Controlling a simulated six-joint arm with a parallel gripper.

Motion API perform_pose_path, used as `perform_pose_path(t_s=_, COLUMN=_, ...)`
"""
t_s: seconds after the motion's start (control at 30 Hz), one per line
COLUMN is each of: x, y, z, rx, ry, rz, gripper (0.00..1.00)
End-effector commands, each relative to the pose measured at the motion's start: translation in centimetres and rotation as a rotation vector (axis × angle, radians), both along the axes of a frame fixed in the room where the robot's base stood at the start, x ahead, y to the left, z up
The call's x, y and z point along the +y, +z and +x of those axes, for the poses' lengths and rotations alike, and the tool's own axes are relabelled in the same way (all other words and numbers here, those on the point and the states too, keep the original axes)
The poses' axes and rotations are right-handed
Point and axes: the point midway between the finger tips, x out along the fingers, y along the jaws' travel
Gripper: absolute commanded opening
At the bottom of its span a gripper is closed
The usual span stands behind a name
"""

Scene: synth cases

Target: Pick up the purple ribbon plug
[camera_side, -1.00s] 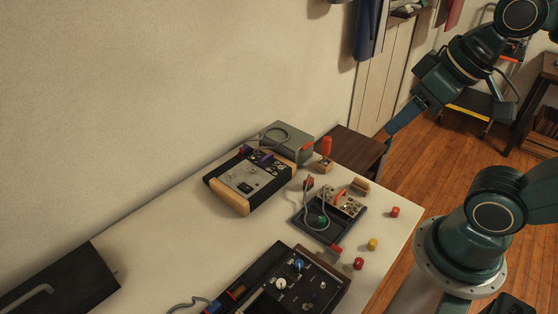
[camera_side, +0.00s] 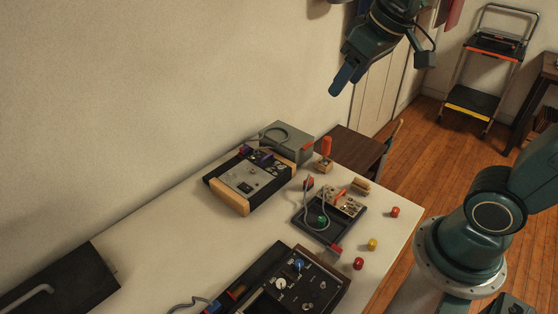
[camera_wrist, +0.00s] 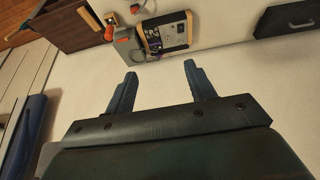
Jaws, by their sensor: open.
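The purple ribbon plug (camera_side: 265,159) appears as a small purple shape at the back edge of a black device with wooden end pieces (camera_side: 229,196), on the white table. In the wrist view a small purple patch (camera_wrist: 155,47) shows at the near edge of that device, beyond my fingertips; its exact outline is too small to tell. My gripper (camera_side: 340,86) is in the air, well above the table and apart from the plug. In the wrist view its two blue fingers (camera_wrist: 160,68) are spread with nothing between them.
A grey box (camera_side: 288,143) with a cable stands right behind the device. A dark tray (camera_side: 306,226) with a looped cable and a black knob panel (camera_side: 300,285) lie nearer. Red and yellow (camera_side: 372,244) pieces lie at the right. The table's left middle is clear.

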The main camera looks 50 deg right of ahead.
Motion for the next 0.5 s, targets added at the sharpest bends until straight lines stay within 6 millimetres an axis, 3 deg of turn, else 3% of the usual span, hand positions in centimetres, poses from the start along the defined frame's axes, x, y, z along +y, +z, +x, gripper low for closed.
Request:
perform_pose_path(t_s=0.27, x=-0.6, y=-1.0, z=6.8, rx=0.031, ry=-0.001, rz=-0.001, gripper=0.55)
perform_pose_path(t_s=0.5, x=-1.2, y=-3.0, z=12.5, rx=0.053, ry=0.0, rz=-0.001, gripper=0.55)
